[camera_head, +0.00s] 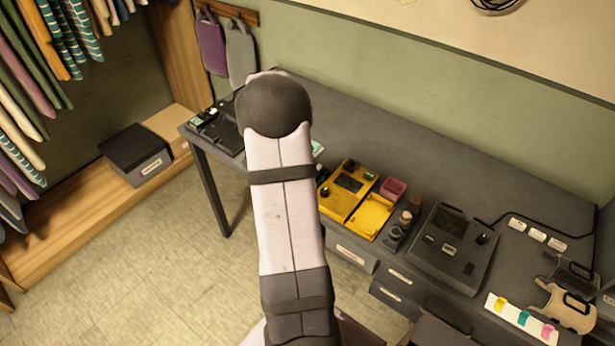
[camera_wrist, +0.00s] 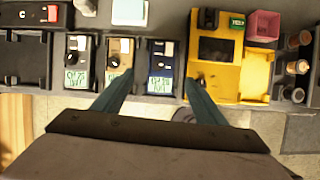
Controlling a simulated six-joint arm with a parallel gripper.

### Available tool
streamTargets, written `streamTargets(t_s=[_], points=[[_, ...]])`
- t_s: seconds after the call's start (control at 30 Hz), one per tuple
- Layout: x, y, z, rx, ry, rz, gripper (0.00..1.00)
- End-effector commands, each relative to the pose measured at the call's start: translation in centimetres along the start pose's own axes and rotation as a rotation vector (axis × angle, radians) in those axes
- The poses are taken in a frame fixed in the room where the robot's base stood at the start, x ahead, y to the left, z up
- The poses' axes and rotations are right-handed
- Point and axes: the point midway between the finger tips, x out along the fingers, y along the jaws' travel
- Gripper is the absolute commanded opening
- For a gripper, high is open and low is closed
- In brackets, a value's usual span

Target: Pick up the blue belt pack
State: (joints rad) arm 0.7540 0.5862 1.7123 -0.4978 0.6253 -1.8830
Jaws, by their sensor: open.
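The blue belt pack (camera_wrist: 161,56) lies on the dark table in the wrist view, with a pale green display at its near end and a dark knob above that. It is the rightmost of three similar packs in a row; a tan pack (camera_wrist: 120,49) and a grey-white pack (camera_wrist: 78,49) lie to its left. My gripper (camera_wrist: 158,77) is open and empty, its two teal fingers appearing on either side of the blue pack. I cannot tell how far above it they are. In the head view my arm hides the blue pack.
A yellow device (camera_head: 347,190) with a yellow tray (camera_head: 372,217) stands right of the packs, with a pink box (camera_head: 393,188) behind. Dark round containers (camera_head: 403,222) and a black console (camera_head: 453,247) stand further right. A black device (camera_head: 217,125) is at the table's left end.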

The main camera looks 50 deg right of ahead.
Motion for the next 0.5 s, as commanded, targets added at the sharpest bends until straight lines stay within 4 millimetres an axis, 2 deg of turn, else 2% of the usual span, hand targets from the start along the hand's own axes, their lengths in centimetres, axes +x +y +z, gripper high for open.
streamTargets(t_s=[0.27, 0.5], points=[[0.1, 0.0, 0.0, -0.071, 0.001, -0.001, 0.66], [1.8, -0.1, 0.0, -0.068, 0.003, -0.002, 0.66]])
